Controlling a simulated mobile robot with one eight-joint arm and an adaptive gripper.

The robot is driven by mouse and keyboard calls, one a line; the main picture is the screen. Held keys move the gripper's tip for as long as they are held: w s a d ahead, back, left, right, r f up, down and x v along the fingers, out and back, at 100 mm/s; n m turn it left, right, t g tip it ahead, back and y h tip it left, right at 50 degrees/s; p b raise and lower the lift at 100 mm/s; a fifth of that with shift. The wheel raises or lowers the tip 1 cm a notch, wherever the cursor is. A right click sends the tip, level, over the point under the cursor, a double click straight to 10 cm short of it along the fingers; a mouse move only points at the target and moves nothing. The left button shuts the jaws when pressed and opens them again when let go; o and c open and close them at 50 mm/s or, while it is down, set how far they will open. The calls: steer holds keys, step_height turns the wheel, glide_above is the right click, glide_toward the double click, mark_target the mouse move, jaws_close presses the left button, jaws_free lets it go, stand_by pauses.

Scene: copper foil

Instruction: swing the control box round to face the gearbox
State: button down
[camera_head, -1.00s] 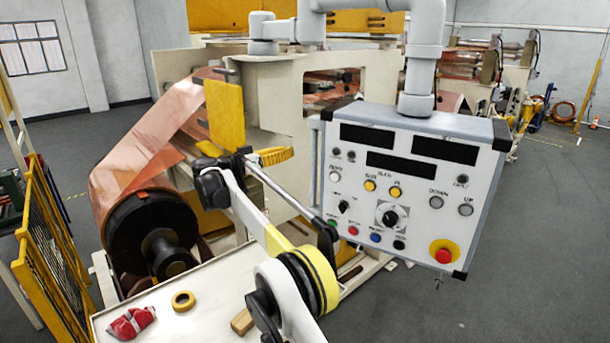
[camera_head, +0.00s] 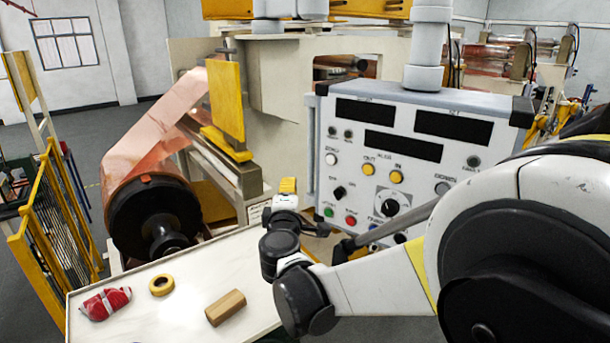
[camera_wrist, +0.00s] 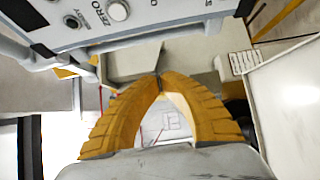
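The control box (camera_head: 375,162) is light grey, with dark displays, knobs and coloured buttons. It hangs from a thick grey pipe (camera_head: 424,78) with its panel towards the head camera. A grey side bar (camera_head: 314,155) runs along its left edge. The box's lower edge (camera_wrist: 90,22) crosses the top of that view, apart from the fingers. My forearm covers the panel's lower right. I cannot identify the gearbox.
A white worktop (camera_head: 190,318) below holds a red object (camera_head: 105,303), a yellow tape ring (camera_head: 161,285) and a wooden block (camera_head: 225,308). A copper foil roll (camera_head: 155,215) and cream machine frame (camera_head: 275,105) stand behind. A yellow fence (camera_head: 50,225) is at left.

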steer(key=w+d+p, duration=0.2)
steer(key=w+d, duration=0.1)
steer(key=w, duration=0.9)
steer(key=shift+w+d, duration=0.2)
steer(key=shift+d, duration=0.05)
steer(key=w+d+m+g+h+b, duration=0.3)
steer(key=w+d+m+h, duration=0.4)
steer(key=w, duration=0.8)
steer(key=shift+w+d+g+h, duration=0.4)
steer(key=shift+d+h, duration=1.1)
steer(key=shift+d, duration=1.3)
steer(key=shift+s+f, duration=0.1)
